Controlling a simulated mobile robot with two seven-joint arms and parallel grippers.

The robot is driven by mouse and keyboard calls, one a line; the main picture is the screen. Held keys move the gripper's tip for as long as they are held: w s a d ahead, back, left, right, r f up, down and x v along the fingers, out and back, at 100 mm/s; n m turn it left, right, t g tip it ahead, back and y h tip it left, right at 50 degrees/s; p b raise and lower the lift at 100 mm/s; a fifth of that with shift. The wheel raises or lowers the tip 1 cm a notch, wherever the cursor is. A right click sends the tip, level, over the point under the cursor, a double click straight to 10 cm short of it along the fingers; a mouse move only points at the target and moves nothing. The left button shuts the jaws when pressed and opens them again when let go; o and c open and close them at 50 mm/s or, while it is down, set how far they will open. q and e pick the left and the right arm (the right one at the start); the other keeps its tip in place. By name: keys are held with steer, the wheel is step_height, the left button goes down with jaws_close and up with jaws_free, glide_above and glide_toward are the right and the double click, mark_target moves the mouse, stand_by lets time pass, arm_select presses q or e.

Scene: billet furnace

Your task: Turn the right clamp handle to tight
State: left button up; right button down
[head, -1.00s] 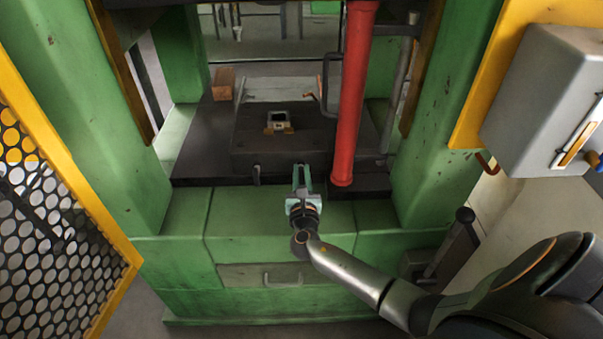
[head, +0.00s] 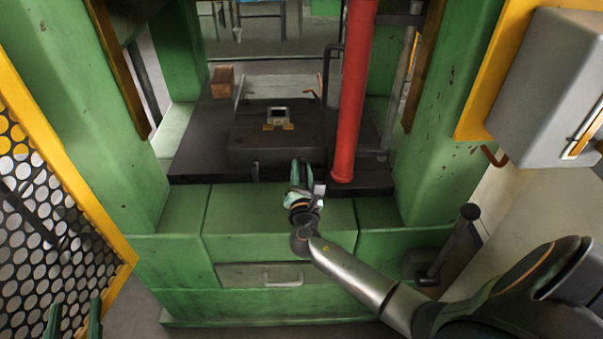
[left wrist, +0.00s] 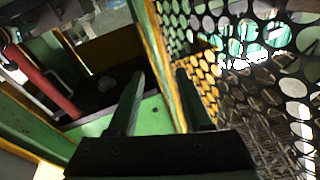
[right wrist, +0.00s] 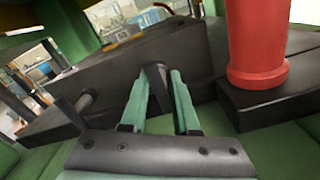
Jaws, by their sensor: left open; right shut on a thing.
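The right clamp handle (right wrist: 157,88) is a short dark lever at the front of the dark die block (head: 275,143). In the right wrist view it stands between the two green fingers of my right gripper (right wrist: 161,76), which is shut on it. In the head view my right gripper (head: 300,168) is at the block's front edge and hides most of this handle. The left clamp handle (head: 255,172) stands free to its left; it also shows in the right wrist view (right wrist: 84,101). My left gripper (head: 73,320) is open and empty at the lower left, near the mesh guard.
A red column (head: 355,95) stands just right of the block. The yellow-framed mesh guard (head: 60,215) is on the left, close to my left gripper in the left wrist view (left wrist: 240,60). A grey box (head: 548,85) and a black-knobbed lever (head: 455,240) are on the right.

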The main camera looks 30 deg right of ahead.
mark_target(302, 175)
arm_select(q)
steer(key=r, duration=0.1)
steer(key=r+m+t+h, duration=0.1)
steer(key=r, duration=0.1)
steer(key=s+r+t+h, duration=0.1)
steer(key=r, duration=0.1)
steer(key=shift+s+d+r+m+b, duration=0.1)
steer(key=shift+d+r+m+b, duration=0.15)
steer(key=shift+m+b, duration=0.1)
arm_select(e)
steer(key=shift+m, duration=1)
steer(key=c, duration=0.8)
jaws_free()
steer(key=shift+s+a, duration=0.2)
steer(key=shift+s, duration=0.1)
steer(key=v, duration=0.2)
steer(key=shift+s+a+p, duration=0.2)
steer(key=shift+s+p, duration=0.15)
steer(key=shift+p, duration=0.05)
arm_select(q)
step_height(302, 175, down, 10)
steer(key=w+n+g+y+p, duration=0.1)
steer(key=n+g+y, duration=0.1)
steer(key=g+y, duration=0.1)
steer(key=shift+a+f+g, duration=0.15)
steer(key=shift+a+g, duration=0.2)
steer(key=shift+g, duration=0.05)
arm_select(e)
steer(key=v, duration=0.9)
